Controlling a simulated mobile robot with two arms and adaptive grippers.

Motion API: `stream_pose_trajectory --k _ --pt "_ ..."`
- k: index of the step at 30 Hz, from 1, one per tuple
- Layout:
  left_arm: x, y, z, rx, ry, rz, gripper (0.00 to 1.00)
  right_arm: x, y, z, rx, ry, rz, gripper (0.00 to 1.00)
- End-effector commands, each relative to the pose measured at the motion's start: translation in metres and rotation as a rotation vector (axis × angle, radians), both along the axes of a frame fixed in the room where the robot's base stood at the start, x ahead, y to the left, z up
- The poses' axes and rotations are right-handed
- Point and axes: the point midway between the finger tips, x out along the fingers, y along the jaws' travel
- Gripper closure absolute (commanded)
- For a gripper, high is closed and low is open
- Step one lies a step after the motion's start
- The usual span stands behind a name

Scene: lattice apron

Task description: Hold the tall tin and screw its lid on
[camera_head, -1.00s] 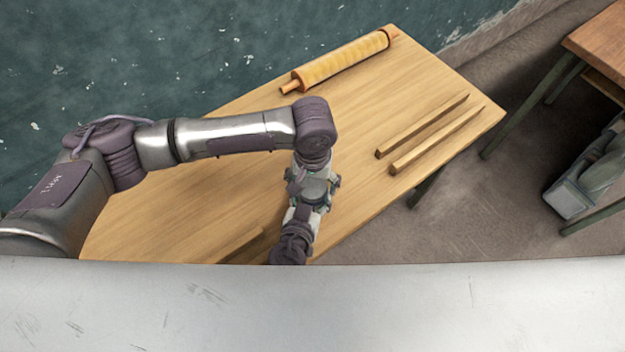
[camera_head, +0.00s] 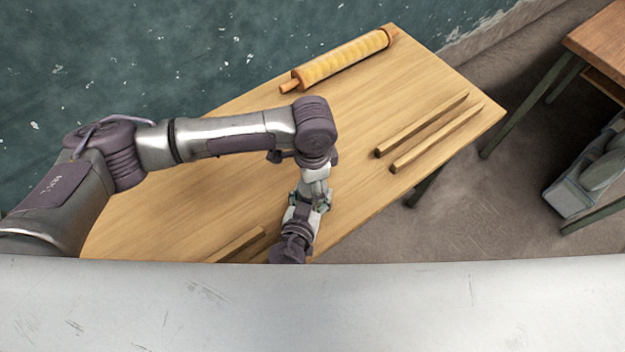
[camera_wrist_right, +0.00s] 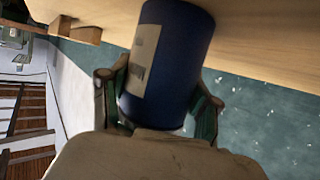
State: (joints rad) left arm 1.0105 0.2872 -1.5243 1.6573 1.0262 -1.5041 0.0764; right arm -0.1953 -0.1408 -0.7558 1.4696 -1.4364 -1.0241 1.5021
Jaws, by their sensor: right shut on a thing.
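The tall tin is a dark blue cylinder (camera_wrist_right: 178,55) with a pale label in the right wrist view. My right gripper (camera_wrist_right: 158,108) is shut on it, with one finger on each side. In the head view, my right gripper (camera_head: 306,204) is low in the middle over the table, and the tin is hidden there by the arms. My left gripper (camera_head: 316,178) points down right above my right gripper. Its fingers are too covered by its own wrist to show whether they are open. I cannot make out the lid in either view.
The wooden table (camera_head: 250,130) bears a rolling pin-like roller (camera_head: 342,61) at the back and two wooden strips (camera_head: 437,132) at the right. Another wooden piece (camera_head: 235,245) lies at the front left. A second table (camera_head: 602,45) stands at the far right.

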Motion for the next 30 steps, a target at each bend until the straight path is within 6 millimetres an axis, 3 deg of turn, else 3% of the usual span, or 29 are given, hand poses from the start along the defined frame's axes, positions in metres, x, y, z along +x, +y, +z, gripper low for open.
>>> stream_pose_trajectory --k 9,14,15,19,30 --pt "0.0005 0.0004 -0.0006 0.001 -0.001 -0.652 0.76 -0.0001 -0.0001 -0.0001 0.000 0.000 0.000 1.00" --pt "0.0003 0.0005 -0.0007 0.001 -0.001 -0.692 0.76 0.0000 -0.0001 0.0000 0.000 0.000 0.000 1.00" --pt "0.0003 0.0004 -0.0007 0.001 -0.001 -0.692 0.33 0.0000 -0.0001 0.0000 0.000 0.000 0.000 1.00" --pt "0.0003 0.0004 -0.0007 0.001 -0.001 -0.690 0.11 0.0000 -0.0001 0.0000 0.000 0.000 0.000 1.00" --pt "-0.0005 -0.0004 0.0039 -0.002 0.001 -0.690 0.09 0.0004 -0.0006 0.0000 0.000 0.000 -0.001 1.00"
